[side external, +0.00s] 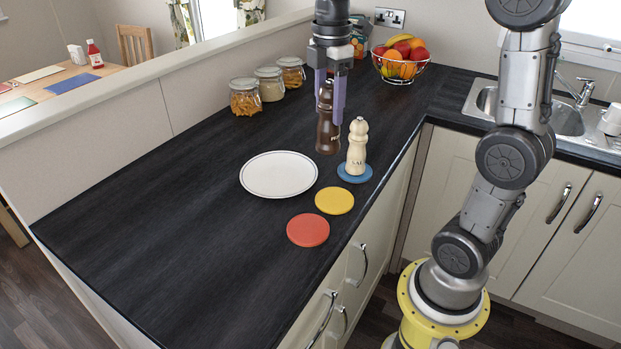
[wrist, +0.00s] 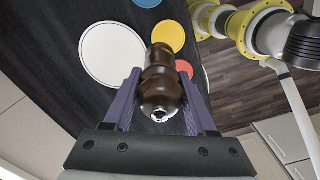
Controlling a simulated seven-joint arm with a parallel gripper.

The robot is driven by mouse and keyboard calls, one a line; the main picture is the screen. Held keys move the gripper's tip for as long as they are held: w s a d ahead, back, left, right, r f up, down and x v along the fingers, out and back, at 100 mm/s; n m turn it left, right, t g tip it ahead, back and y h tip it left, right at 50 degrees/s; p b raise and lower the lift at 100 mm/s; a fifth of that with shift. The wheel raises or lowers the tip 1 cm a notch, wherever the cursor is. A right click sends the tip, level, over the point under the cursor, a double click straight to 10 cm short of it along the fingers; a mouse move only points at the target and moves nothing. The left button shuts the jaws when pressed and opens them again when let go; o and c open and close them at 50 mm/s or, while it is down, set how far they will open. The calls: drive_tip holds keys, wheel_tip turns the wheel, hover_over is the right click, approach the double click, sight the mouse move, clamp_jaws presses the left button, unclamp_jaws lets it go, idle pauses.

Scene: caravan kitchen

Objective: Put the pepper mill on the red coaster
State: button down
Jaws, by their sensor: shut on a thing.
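The dark brown pepper mill (side external: 327,132) is upright between the purple fingers of my gripper (side external: 331,97), which is shut on it. It appears held above the counter, behind and left of the salt mill. In the wrist view the pepper mill (wrist: 160,85) shows from its top end, between both fingers (wrist: 161,100). The red coaster (side external: 308,230) lies flat and bare on the counter, nearest the front. In the wrist view the red coaster (wrist: 184,68) is partly hidden behind the mill.
The cream salt mill (side external: 357,148) stands on the blue coaster (side external: 354,174), close to the right of the pepper mill. A bare yellow coaster (side external: 334,201) and a white plate (side external: 279,174) lie near the red coaster. Jars (side external: 269,86) and a fruit bowl (side external: 401,74) stand behind.

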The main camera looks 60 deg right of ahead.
drive_tip(key=s+a, duration=1)
drive_tip(key=s, duration=0.6)
drive_tip(key=w+a+f, duration=0.1)
drive_tip(key=w+f, duration=1.1)
drive_tip(key=w, duration=0.2)
drive_tip(key=shift+w+f, duration=0.15)
drive_tip(key=shift+f, duration=0.1)
drive_tip(key=shift+f, duration=0.15)
drive_tip(key=shift+c, duration=1)
unclamp_jaws()
